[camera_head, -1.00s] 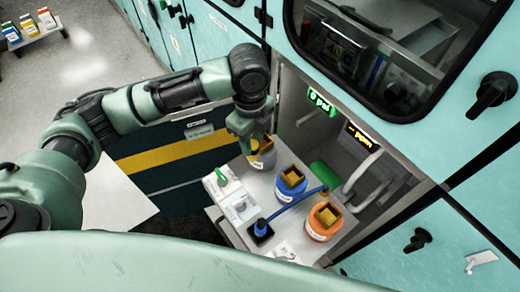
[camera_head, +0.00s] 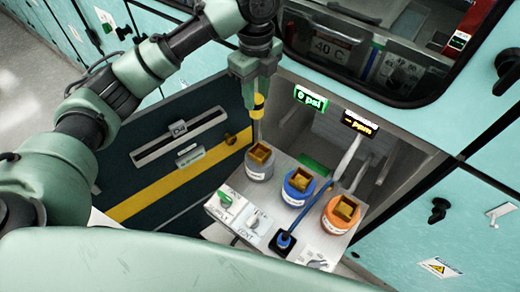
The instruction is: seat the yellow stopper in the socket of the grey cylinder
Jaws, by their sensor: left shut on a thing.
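The grey cylinder (camera_head: 259,168) stands upright at the left of a row of three on the pale tray. Its top has a square, gold-coloured socket (camera_head: 260,153). My left gripper (camera_head: 257,92) points down above the grey cylinder and is shut on the yellow stopper (camera_head: 258,106). The stopper hangs upright with a clear gap above the socket. The gripper's fingers hide its upper part. My right gripper is not in view.
A blue cylinder (camera_head: 297,191) and an orange cylinder (camera_head: 338,220) stand to the right. A blue hose (camera_head: 316,207) runs to a blue fitting (camera_head: 284,241). Displays (camera_head: 310,98) and (camera_head: 359,125) are behind.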

